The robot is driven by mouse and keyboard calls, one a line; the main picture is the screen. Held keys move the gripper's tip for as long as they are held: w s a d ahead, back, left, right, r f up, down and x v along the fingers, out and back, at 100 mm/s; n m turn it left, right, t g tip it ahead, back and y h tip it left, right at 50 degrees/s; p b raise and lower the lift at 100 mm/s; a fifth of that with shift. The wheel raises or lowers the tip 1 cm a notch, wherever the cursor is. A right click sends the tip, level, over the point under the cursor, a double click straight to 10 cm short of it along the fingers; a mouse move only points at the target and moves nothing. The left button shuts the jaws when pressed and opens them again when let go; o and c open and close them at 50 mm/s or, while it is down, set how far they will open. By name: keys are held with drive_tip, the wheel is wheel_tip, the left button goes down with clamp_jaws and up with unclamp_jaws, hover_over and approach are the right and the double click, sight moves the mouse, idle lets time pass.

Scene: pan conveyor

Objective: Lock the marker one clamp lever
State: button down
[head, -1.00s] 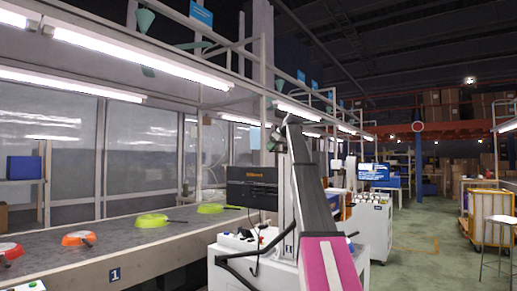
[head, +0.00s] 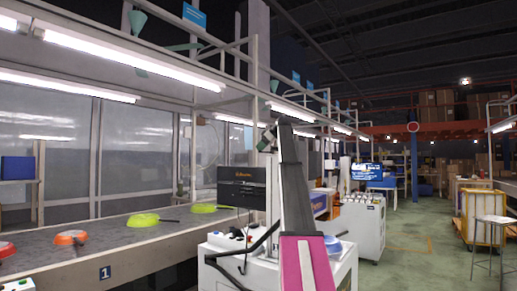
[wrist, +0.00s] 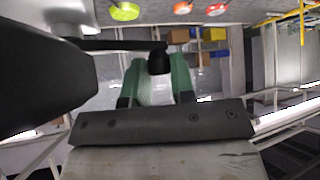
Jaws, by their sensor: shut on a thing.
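My gripper (head: 267,139) is raised at the end of my upright arm, close to the overhead frame in the head view. In the wrist view, its green fingers (wrist: 158,74) close around a black knob-like end (wrist: 158,62). A thin black bar (wrist: 125,45) runs from that end to a large dark body at left, and looks like the clamp lever. Whether the lever is locked cannot be told. A plate marked 1 (head: 105,272) sits on the conveyor's front edge at lower left. In the head view the lever is too small to make out.
The conveyor (head: 160,240) carries a lime pan (head: 203,208), a yellow-green pan (head: 143,220), an orange pan (head: 70,238) and a red pan (head: 5,250). A white post and lit overhead frame stand close to my gripper. A monitor (head: 243,188) is behind my arm.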

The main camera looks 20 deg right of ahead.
drive_tip(key=shift+s+d+f, duration=0.1)
drive_tip(key=shift+f, duration=0.1)
drive_tip(key=c, duration=1)
unclamp_jaws()
drive_tip(key=shift+d, duration=0.1)
drive_tip(key=shift+r, duration=0.15)
drive_tip(key=shift+r, duration=0.15)
drive_tip(key=v, duration=1)
drive_tip(key=shift+s+d+r, duration=0.1)
drive_tip(key=shift+d, duration=0.05)
